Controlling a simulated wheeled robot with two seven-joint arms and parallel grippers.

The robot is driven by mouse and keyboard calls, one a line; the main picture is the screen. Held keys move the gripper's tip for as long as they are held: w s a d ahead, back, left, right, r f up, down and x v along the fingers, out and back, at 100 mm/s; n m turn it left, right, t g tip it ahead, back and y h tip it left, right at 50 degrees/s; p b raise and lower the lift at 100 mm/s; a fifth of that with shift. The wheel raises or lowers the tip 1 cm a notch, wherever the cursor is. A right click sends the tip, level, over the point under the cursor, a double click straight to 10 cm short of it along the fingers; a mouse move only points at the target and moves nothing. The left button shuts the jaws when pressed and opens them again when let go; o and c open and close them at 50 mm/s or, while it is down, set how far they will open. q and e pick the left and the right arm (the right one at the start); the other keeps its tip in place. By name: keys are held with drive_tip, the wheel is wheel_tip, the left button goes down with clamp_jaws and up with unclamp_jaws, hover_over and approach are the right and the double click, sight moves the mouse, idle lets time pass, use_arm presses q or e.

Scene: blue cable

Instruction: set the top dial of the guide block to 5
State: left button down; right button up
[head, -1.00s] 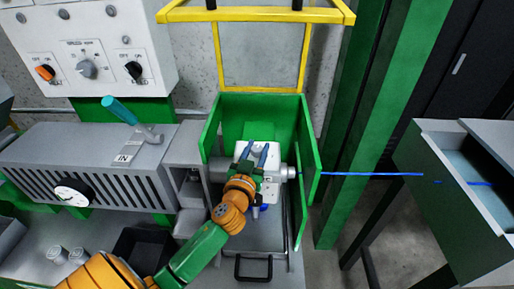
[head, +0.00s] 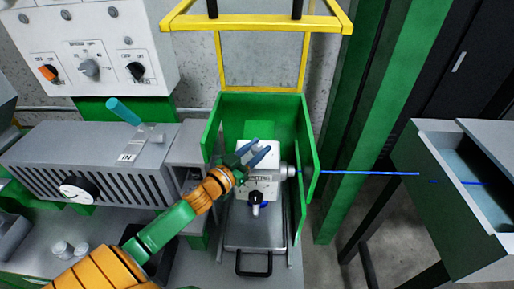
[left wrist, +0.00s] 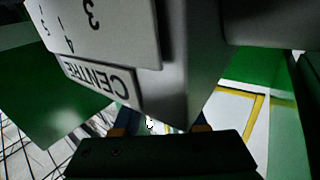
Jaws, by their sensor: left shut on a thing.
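The white guide block (head: 258,185) stands inside the green open-fronted guard, with a label on its front and a dark front knob (head: 255,198) below it. My left gripper (head: 254,151) is at the block's top, its blue fingertips slanting up to the right. It is shut on the top dial, which the fingers largely hide in the head view. In the left wrist view the block (left wrist: 180,60) shows a CENTRE label and a face with numerals, upside down. A small pale part between the fingers (left wrist: 160,128) shows there. The dial's pointer setting cannot be read. My right gripper is not in view.
The green guard (head: 310,160) walls the block on both sides, with a yellow frame (head: 255,22) above. A blue cable (head: 365,173) runs right from the block to a grey trough (head: 450,190). A vented grey box (head: 85,165) with a teal-handled lever (head: 122,110) stands left.

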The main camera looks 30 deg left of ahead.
sight(253, 152)
use_arm(q)
drive_tip(key=shift+c, duration=2.3)
unclamp_jaws()
drive_tip(key=s, duration=0.7)
drive_tip(key=shift+a+b, duration=0.25)
drive_tip(key=shift+b, duration=0.05)
